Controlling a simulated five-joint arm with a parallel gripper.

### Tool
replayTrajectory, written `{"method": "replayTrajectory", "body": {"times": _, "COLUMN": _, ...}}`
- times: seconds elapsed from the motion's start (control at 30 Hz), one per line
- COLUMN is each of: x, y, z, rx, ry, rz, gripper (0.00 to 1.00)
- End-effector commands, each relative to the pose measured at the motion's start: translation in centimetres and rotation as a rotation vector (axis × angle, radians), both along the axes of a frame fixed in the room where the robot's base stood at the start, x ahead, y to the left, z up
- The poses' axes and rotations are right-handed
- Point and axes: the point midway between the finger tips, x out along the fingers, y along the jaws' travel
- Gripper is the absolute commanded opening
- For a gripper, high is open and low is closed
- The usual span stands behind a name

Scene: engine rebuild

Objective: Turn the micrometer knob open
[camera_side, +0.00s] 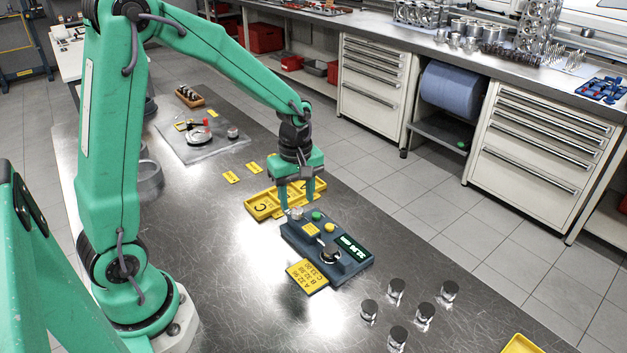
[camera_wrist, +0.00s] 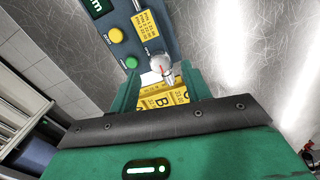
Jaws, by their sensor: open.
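The micrometer (camera_side: 345,262) is a dark blue-grey unit with a lit display, a green button, a yellow button and a yellow label. It lies on the metal bench in the side view. Its silver knob (camera_wrist: 162,66), with a red mark, sticks out from the end nearest my gripper; the knob also shows in the side view (camera_side: 297,213). My gripper (camera_side: 298,206) points down over that end. In the wrist view its jaws (camera_wrist: 160,73) are open, with one finger on each side of the knob. Whether either finger touches the knob I cannot tell.
A yellow sorting tray (camera_side: 262,206) with lettered compartments lies just behind the micrometer, under my gripper. A yellow size card (camera_side: 307,276) lies against its front. Several metal cylinders (camera_side: 396,290) stand to the right. A grey mat (camera_side: 192,140) with tools lies farther back.

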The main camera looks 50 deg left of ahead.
Motion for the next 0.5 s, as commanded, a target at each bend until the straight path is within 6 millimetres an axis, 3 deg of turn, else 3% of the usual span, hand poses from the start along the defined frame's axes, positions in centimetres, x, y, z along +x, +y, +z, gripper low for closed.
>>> {"method": "replayTrajectory", "body": {"times": 0.2, "x": 0.0, "y": 0.0, "z": -2.4, "rx": 0.000, "ry": 0.002, "rz": 0.000, "gripper": 0.48}}
{"method": "replayTrajectory", "body": {"times": 0.5, "x": 0.0, "y": 0.0, "z": -3.3, "rx": 0.000, "ry": -0.001, "rz": 0.000, "gripper": 0.48}}
